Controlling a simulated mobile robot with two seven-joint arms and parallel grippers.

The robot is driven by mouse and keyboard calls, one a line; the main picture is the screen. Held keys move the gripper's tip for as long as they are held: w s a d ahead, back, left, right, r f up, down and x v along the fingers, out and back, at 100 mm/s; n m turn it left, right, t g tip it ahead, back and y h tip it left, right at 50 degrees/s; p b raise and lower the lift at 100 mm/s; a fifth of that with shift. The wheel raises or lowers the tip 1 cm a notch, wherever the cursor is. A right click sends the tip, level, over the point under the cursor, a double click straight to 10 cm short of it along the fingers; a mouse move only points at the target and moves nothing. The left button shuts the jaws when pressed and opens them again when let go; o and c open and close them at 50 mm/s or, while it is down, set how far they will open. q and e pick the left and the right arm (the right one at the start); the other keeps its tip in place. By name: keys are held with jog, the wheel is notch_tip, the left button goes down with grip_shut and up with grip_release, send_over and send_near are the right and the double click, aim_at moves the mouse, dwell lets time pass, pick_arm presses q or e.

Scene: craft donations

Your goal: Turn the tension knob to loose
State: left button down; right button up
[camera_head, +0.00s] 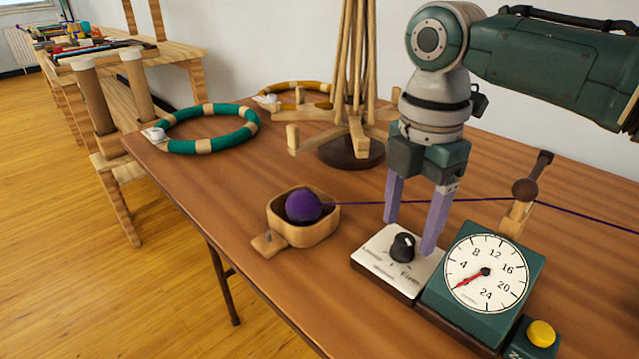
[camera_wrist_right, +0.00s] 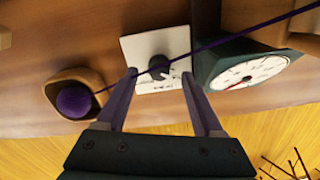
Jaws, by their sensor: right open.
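The tension knob (camera_head: 403,246) is a black knob with a light pointer line on a white plate (camera_head: 376,265) marked with small lettering; I cannot read its setting surely. It also shows in the right wrist view (camera_wrist_right: 158,68) between and beyond the fingertips. My right gripper (camera_head: 412,240) is open, its two purple fingers pointing down over the plate, one on each side of the knob. I cannot tell whether a finger touches it. In the right wrist view the gripper (camera_wrist_right: 160,76) is empty. My left gripper is not in view.
A wooden bowl (camera_head: 318,233) holds a purple yarn ball (camera_head: 303,205). Its strand runs right past my fingers. A green dial counter (camera_head: 480,305) stands right of the plate, with a yellow button (camera_head: 541,333). A wooden yarn swift (camera_head: 352,150) and a green hoop (camera_head: 204,146) stand behind.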

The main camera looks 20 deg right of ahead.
jog(key=shift+f, duration=1.2)
grip_shut()
